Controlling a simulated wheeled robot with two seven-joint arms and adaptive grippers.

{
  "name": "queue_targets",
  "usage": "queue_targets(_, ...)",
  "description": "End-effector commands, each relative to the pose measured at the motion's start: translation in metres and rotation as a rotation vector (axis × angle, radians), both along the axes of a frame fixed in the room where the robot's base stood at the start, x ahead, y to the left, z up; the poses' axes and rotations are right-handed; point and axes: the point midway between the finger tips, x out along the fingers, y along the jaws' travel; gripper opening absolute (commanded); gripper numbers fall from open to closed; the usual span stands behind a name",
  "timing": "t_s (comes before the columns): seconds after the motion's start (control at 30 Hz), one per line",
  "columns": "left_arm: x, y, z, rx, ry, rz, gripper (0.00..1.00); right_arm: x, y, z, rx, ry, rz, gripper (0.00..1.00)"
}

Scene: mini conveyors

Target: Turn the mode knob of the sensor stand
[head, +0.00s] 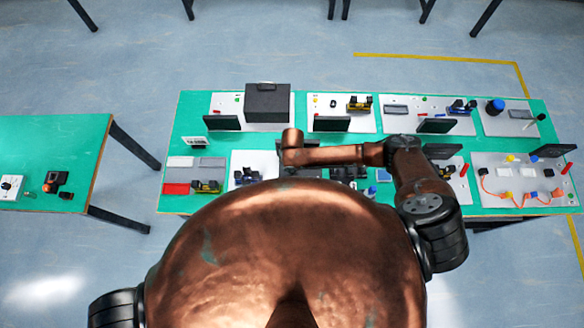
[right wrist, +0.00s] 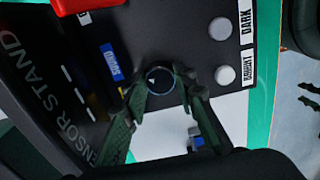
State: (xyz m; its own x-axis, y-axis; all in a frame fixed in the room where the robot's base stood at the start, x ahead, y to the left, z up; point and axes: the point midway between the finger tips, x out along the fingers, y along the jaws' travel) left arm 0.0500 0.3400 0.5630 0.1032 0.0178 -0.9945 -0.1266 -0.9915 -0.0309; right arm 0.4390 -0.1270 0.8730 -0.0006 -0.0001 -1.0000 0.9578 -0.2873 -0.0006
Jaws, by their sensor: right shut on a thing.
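The sensor stand (right wrist: 85,70) is a dark panel with white lettering reading SENSOR STAND, seen turned on its side in the right wrist view. Its round dark mode knob (right wrist: 160,79) has a small white mark and a pale rim. My right gripper (right wrist: 158,82) is shut on the knob, one finger on each side of it. In the head view my right arm reaches left over the front row of the table and hides this gripper. My left gripper is in neither view.
Two white round buttons labelled DARK (right wrist: 221,29) and BRIGHT (right wrist: 225,75) sit beside the knob. A red part (right wrist: 88,5) is at the top edge. The green table (head: 180,143) holds several device panels close together. A second green table (head: 65,135) stands left, across a gap.

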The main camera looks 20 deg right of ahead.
Motion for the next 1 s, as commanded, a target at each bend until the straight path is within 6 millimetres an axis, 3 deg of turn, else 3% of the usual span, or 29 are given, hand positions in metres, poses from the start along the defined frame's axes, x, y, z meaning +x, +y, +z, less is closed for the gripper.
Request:
queue_targets(0.07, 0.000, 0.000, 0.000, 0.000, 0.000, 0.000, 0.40, 0.001, -0.002, 0.000, -0.003, -0.001, -0.001, 0.01)
queue_targets(0.1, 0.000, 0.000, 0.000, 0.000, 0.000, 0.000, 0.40, 0.001, -0.002, 0.000, -0.003, -0.001, 0.000, 0.28)
queue_targets(0.3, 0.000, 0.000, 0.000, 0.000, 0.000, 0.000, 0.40, 0.001, -0.001, 0.000, -0.002, 0.000, 0.000, 0.42)
queue_targets(0.67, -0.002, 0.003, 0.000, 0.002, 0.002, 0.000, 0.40, 0.001, 0.000, 0.004, 0.000, -0.001, 0.001, 0.43)
queue_targets(0.77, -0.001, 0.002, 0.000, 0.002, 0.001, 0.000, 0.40, 0.001, 0.001, 0.016, 0.003, -0.002, 0.001, 0.43)
queue_targets(1.0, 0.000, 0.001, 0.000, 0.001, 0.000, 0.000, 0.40, 0.001, 0.000, 0.064, 0.001, -0.003, 0.002, 0.43)
